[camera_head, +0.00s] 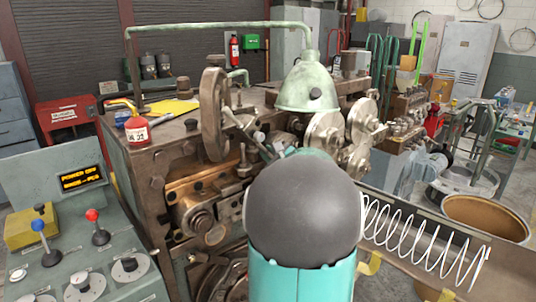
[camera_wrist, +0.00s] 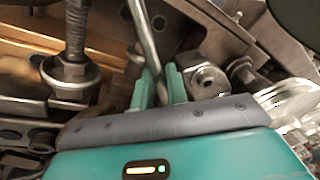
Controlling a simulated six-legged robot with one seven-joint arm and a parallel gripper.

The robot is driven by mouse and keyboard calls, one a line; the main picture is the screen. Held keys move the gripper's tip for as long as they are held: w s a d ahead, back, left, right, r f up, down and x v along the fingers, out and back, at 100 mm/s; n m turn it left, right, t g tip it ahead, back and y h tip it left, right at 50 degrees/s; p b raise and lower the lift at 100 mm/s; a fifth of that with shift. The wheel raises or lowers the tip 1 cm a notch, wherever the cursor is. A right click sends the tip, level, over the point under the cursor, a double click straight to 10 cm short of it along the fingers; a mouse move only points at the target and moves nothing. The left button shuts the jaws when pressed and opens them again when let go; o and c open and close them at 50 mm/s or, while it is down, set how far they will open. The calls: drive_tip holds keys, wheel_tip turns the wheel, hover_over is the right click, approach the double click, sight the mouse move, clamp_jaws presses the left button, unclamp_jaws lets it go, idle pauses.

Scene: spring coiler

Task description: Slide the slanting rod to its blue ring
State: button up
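The slanting rod (camera_wrist: 146,40) is a thin grey metal bar in the wrist view. It runs from the top edge down and slightly right, between the two green fingers of my gripper (camera_wrist: 161,85). The fingers are close together with the rod filling the narrow gap, so my gripper looks shut on it. I cannot make out a blue ring on the rod in either view.
A bolt with a flanged nut (camera_wrist: 76,70) stands left of the fingers, and a hex fitting (camera_wrist: 207,78) sits close on the right. A green lamp shade (camera_head: 308,87) hangs over the machine. A coiled spring (camera_head: 420,240) lies right of my arm.

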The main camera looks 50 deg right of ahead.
drive_tip(key=shift+w, duration=0.25)
clamp_jaws()
drive_tip(key=shift+w+a+r, duration=0.25)
drive_tip(key=shift+a+r, duration=0.4)
drive_tip(key=shift+r, duration=0.2)
unclamp_jaws()
drive_tip(key=shift+s, duration=0.15)
drive_tip(key=v, duration=1.3)
drive_tip(key=shift+s+a, duration=0.15)
drive_tip(key=shift+s, duration=0.1)
drive_tip(key=shift+w+a, duration=0.1)
